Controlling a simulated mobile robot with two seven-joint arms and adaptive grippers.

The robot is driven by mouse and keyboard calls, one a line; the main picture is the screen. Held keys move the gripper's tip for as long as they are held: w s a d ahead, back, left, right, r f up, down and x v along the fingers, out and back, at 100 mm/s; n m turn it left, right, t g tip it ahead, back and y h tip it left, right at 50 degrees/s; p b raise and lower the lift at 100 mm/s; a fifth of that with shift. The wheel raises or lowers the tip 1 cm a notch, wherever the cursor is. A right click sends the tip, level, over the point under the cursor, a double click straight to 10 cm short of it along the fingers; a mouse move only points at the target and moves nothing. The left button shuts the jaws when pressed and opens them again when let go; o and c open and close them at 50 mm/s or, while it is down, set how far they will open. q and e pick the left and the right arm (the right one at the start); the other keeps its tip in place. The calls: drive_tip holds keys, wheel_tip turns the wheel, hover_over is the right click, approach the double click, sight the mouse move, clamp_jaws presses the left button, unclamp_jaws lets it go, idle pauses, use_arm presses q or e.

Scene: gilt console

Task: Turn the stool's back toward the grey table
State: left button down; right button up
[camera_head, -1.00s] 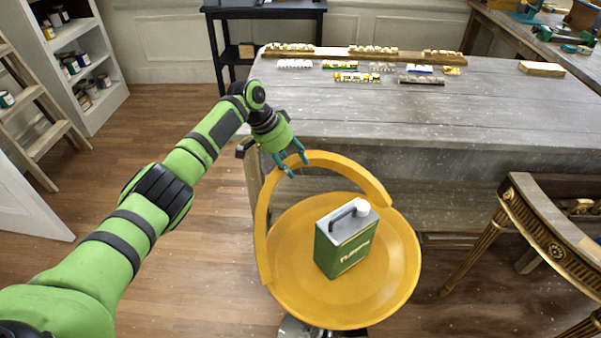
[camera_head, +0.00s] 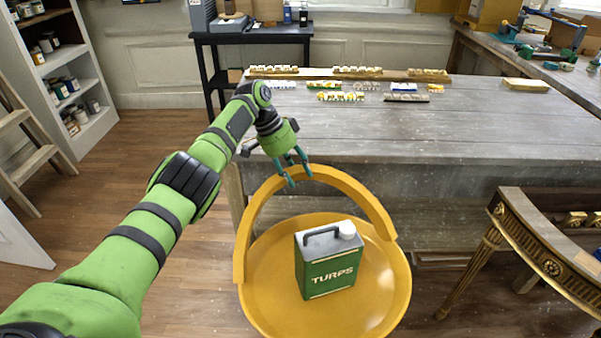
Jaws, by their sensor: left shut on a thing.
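The yellow stool (camera_head: 262,285) has a round dished seat and a curved back rail (camera_head: 345,186). The rail runs along the seat's far side and left side, its far part close to the grey table (camera_head: 420,135). My left gripper (camera_head: 298,172) is shut on the top of the back rail, near its middle. A green turps can (camera_head: 326,272) with a grey top and white cap stands upright on the seat. The stool's base is out of the picture. My right gripper is not in view.
A gilt console frame (camera_head: 535,240) stands at the right, near the stool. Ornament pieces (camera_head: 340,97) lie along the grey table's far part. Shelves (camera_head: 75,80) and a ladder (camera_head: 25,160) stand at the left. Wooden floor is open left of the stool.

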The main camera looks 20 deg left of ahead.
use_arm(q)
drive_tip(key=shift+d+f, duration=0.1)
idle(0.3)
drive_tip(key=c, duration=0.6)
unclamp_jaws()
drive_tip(key=shift+c, duration=0.2)
drive_tip(key=v, duration=1.2)
